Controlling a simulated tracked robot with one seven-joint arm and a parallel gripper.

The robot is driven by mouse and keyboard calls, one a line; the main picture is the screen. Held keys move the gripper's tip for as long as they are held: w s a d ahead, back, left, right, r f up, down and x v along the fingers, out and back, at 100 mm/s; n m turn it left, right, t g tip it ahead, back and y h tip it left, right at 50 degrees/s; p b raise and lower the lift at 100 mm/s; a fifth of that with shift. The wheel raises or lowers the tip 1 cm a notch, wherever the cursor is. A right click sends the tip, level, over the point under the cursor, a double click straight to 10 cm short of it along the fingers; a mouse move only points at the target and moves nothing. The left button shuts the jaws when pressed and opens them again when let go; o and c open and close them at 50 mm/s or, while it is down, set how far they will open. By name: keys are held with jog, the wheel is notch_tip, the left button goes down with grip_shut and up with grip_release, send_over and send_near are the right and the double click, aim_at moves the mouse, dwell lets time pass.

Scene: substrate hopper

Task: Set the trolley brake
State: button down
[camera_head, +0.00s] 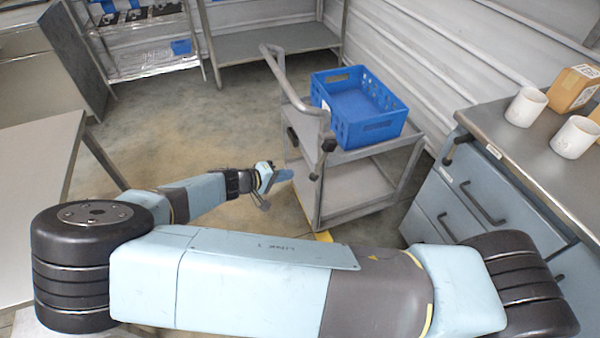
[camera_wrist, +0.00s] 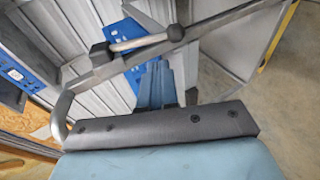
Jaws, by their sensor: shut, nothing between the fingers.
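The trolley (camera_head: 345,213) stands on the floor right of centre in the head view, with a curved grey push handle (camera_head: 283,80) on its left side. Dark knobs show at its left posts, one of them here (camera_head: 328,145); I cannot tell which part is the brake. My gripper (camera_head: 284,175) is shut and empty, close to the trolley's left side. In the wrist view the blue fingers (camera_wrist: 156,84) are together, below a grey bar and a lever-like rod (camera_wrist: 140,42) with a dark knob (camera_wrist: 176,33). I cannot tell whether they touch.
A blue crate (camera_head: 378,130) sits on the trolley's top shelf. A drawer cabinet (camera_head: 455,200) with white mugs (camera_head: 526,107) and a box (camera_head: 573,88) stands close on the right. A grey table (camera_head: 35,170) is at left. Open floor (camera_head: 165,130) lies between.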

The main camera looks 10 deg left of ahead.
jog(key=v, duration=0.4)
jog(key=shift+s+a+f, duration=0.1)
jog(key=shift+a, duration=0.1)
dwell(0.4)
jog(key=w+d+r+m+g+y, duration=0.25)
jog(key=d+r+g+y, duration=0.2)
jog(key=d+r, duration=0.9)
jog(key=w+d+r+m+g+y, duration=0.25)
jog(key=d+r+g+y, duration=0.2)
jog(key=d+r, duration=0.85)
jog(key=s+d+r+m+t, duration=0.2)
jog(key=s+d+r+t, duration=0.3)
jog(key=s+d+r, duration=1)
notch_tip(320, 180, up, 3)
jog(key=s, duration=0.2)
jog(key=shift+s+d+r+m+t+y, duration=0.15)
jog(key=shift+s+d+m+t+y, duration=0.15)
jog(key=shift+t, duration=0.1)
